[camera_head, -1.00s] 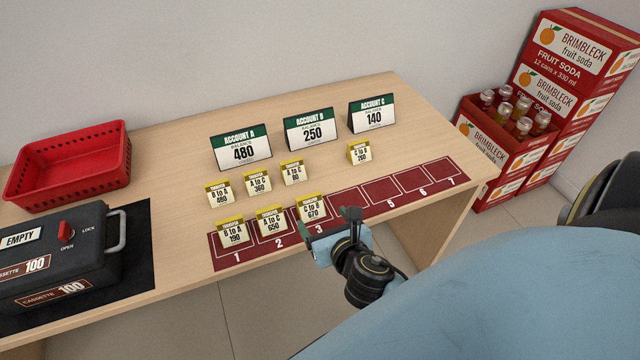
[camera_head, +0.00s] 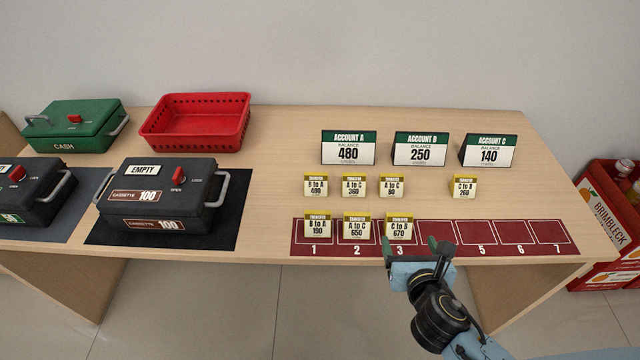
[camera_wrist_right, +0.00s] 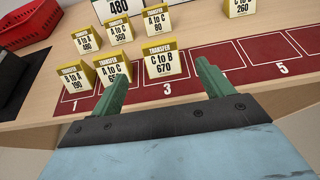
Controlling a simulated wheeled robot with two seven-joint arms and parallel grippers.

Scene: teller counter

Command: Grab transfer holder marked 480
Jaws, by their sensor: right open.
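The transfer holder marked 480 (camera_head: 316,186), a small yellow-topped card reading B to A, stands at the left end of the row behind the red strip. It also shows at the upper left of the right wrist view (camera_wrist_right: 86,40). My right gripper (camera_head: 412,250) is open and empty at the strip's front edge, by slot 3, to the right of and nearer than that holder. In the right wrist view its green fingers (camera_wrist_right: 165,85) stand apart, with the C to B 670 holder (camera_wrist_right: 164,64) beyond them. My left gripper is not in view.
Holders 190 (camera_head: 317,227), 650 (camera_head: 356,228) and 670 stand on slots 1 to 3 of the red strip (camera_head: 436,232). Holders 360 (camera_head: 354,187), 80 (camera_head: 391,187) and 260 (camera_head: 463,187) stand behind. Account signs (camera_head: 348,149), a red basket (camera_head: 197,122) and cassettes (camera_head: 160,196) surround them.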

